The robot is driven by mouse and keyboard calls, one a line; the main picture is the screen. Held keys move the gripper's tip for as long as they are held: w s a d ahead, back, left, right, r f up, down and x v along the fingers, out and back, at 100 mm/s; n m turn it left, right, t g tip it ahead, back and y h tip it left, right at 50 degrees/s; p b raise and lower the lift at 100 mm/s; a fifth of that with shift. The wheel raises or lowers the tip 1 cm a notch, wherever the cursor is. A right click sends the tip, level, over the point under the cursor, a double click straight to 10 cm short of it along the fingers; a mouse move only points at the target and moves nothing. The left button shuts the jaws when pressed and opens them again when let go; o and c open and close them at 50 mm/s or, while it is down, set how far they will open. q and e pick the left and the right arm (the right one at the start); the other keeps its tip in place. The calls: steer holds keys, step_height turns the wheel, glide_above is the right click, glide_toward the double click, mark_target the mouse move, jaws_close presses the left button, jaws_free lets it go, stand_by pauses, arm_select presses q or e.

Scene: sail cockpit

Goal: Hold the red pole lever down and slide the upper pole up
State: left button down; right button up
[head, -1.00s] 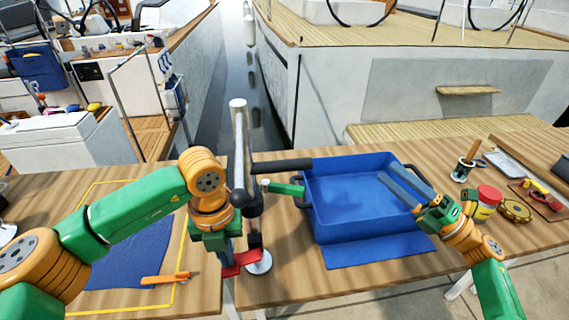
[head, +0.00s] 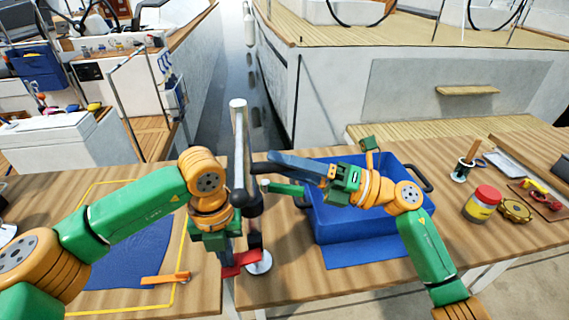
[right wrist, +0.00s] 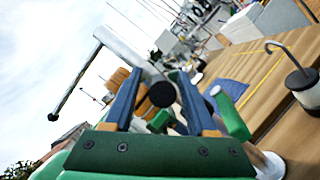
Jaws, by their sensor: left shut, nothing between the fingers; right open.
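The pole stands on a round metal base (head: 259,263) at the table's near middle. The red lever (head: 243,262) is low on the pole. My left gripper (head: 228,258) is shut and points down at the red lever, seemingly against it; the exact contact is hidden. In the right wrist view the pole's black round end (right wrist: 161,94) shows between the open fingers (right wrist: 158,92), not gripped.
A blue bin (head: 330,222) stands close on the right, under my right arm. A red-lidded jar (head: 482,203) and small items lie further right. A blue cloth (head: 135,250) and an orange tool (head: 165,279) lie left.

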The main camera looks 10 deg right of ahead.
jaws_close()
stand_by(1.4)
